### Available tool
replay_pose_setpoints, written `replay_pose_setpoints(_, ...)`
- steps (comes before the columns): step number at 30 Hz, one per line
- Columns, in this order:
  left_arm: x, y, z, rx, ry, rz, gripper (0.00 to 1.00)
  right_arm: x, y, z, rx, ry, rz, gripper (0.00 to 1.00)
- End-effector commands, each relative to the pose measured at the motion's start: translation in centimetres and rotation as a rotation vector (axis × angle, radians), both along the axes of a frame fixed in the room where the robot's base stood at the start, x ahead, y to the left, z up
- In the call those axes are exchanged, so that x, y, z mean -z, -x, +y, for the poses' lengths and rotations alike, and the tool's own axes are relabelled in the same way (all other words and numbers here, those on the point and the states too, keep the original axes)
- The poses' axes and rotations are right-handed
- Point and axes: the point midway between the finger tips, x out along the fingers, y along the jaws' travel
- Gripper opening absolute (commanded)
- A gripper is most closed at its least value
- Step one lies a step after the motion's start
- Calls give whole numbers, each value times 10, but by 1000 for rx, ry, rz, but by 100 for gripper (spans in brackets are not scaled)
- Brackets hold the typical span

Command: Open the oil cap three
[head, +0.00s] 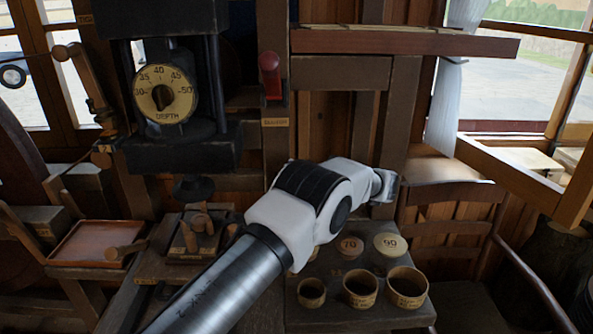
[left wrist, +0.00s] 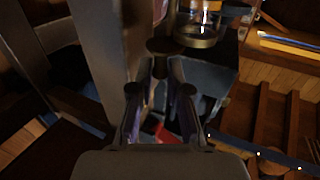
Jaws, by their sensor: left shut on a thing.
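No part with a readable oil cap label shows in either view. My left arm crosses the head view from the bottom left, and its far end, with the gripper, is mostly hidden behind it. In the left wrist view my left gripper (left wrist: 160,100) has its fingers close around a dark, slim thing with a rounded dark top (left wrist: 160,45). What it is cannot be told. A clear, ring-rimmed glass vessel (left wrist: 197,38) stands just beyond and right of the fingertips. A blurred red thing (left wrist: 163,132) shows low between the fingers. My right gripper is in neither view.
Two round lids marked 70 (head: 350,246) and 90 (head: 390,243) lie on a dark board behind three round cups, including the middle cup (head: 360,287). A depth dial (head: 165,95) and a red-knobbed lever (head: 270,75) are at the back. A reddish tray (head: 98,243) sits left.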

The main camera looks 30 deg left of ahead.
Motion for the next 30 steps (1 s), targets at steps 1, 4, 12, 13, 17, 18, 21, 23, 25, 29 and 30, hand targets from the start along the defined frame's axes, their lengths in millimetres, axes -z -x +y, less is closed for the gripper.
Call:
replay_pose_setpoints(1,-2,0,0,0,-2,-2,0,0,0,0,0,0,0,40)
replay_pose_setpoints(4,-2,0,0,1,-2,-2,0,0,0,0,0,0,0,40)
replay_pose_setpoints(12,-1,0,0,1,-1,-2,42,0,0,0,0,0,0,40)
replay_pose_setpoints(13,-1,0,0,1,-1,-1,42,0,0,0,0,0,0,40)
replay_pose_setpoints(17,-1,-1,-2,2,-1,-1,42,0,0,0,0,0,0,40)
replay_pose_setpoints(18,0,-1,-5,3,-1,-1,42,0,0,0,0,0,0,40)
replay_pose_setpoints(21,0,-3,-21,3,-2,-1,42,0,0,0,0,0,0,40)
replay_pose_setpoints(23,0,-5,-34,4,-1,-3,42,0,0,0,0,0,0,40)
replay_pose_setpoints(25,0,-7,-49,5,-2,-4,42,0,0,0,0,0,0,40)
replay_pose_setpoints(29,0,-10,-68,3,-1,-3,42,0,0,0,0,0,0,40)
replay_pose_setpoints(30,0,-10,-71,2,-1,-3,42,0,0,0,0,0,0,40)
